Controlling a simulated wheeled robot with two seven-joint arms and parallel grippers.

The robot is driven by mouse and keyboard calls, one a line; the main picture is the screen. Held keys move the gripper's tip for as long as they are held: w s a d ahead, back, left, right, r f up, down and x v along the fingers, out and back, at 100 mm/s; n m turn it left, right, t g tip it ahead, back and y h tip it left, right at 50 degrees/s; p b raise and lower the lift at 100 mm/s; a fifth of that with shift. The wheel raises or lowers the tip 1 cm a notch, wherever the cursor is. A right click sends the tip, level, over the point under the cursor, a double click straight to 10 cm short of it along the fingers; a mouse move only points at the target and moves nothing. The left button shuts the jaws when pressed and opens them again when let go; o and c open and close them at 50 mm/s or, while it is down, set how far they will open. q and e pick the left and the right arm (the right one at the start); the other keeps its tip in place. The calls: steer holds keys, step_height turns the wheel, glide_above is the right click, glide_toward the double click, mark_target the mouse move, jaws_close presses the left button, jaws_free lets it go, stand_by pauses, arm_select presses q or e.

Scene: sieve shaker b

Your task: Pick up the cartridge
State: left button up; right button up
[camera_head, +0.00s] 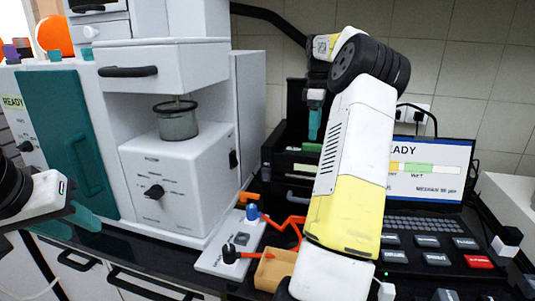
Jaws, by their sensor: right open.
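I cannot single out the cartridge with certainty. A small green piece (311,147) shows at the dark open box (284,160) behind my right arm, and I cannot tell whether it is the cartridge. My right gripper (315,122) points down above this box with teal fingers, open, with nothing visible between them. My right forearm hides much of the area to its right. My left gripper (82,217) is at the far left, in front of the teal panel and apart from the bench items. Its finger gap is not clear.
A white sieve machine (165,185) with a round grey sieve (177,122) stands left of centre. A white plate (215,262) with blue and orange-black parts, orange clips (285,228) and a tan tray (268,272) lie at the front. A screen (430,165) and button panel (430,240) stand right.

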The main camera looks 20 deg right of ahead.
mark_target(313, 144)
steer(key=shift+w+d+f, duration=0.25)
steer(key=shift+w+f, duration=0.15)
steer(key=shift+f, duration=0.35)
steer(key=f, duration=0.6)
steer(key=shift+s+a+f, duration=0.2)
steer(key=shift+a+f, duration=0.1)
steer(key=shift+f, duration=0.1)
steer(key=shift+c, duration=0.4)
jaws_close()
